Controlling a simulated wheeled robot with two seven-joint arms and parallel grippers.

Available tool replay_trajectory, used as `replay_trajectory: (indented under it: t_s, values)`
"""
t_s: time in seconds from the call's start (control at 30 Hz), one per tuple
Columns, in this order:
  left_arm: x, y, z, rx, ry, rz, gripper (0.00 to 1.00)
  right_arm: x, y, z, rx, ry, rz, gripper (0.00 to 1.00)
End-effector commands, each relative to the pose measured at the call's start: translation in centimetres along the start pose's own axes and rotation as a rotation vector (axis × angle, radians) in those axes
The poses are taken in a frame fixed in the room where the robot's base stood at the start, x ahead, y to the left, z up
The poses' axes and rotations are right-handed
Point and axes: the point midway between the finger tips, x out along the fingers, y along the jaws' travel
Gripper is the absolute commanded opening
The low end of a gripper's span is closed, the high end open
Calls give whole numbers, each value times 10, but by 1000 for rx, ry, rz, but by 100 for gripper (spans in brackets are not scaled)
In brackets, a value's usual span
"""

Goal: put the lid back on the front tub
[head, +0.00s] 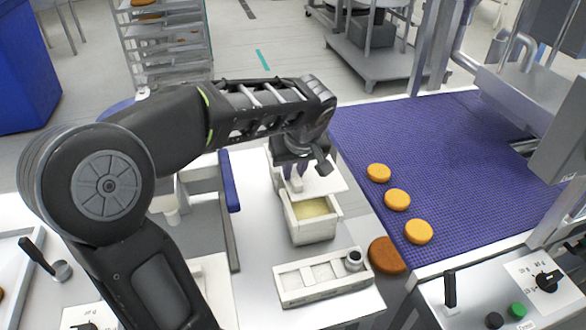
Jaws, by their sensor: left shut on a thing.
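The front tub (312,230) is a cream box on the white table, with pale yellow contents showing in its front part. My left gripper (296,183) comes down from above and is shut on the white lid (328,183), a flat plate. The lid is over the rear part of the tub and hides it. The front of the tub is uncovered. I cannot tell whether the lid touches the tub's rim. The gripper and wrist hide part of what stands behind the tub. My right gripper is not in view.
A cream tray (300,293) with compartments and a dark round piece stands in front of the tub. A brown round (387,255) lies to its right. The blue conveyor belt (460,150) on the right carries orange rounds (397,199). A control panel (520,295) stands at the front right.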

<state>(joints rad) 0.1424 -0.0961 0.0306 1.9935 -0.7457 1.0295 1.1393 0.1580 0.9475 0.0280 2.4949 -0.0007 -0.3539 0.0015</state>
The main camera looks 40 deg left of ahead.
Motion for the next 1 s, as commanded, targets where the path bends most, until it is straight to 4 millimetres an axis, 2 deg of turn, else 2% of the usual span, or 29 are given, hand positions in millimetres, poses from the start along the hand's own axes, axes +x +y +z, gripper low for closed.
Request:
replay_trajectory:
  t_s: [0.47,0.8,1.0]
  values:
    - [29,0,12,0,-2,-1,0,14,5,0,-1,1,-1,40]
    - [62,0,26,0,0,-1,0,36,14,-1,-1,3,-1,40]
    - [72,0,30,0,0,0,0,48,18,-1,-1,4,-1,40]
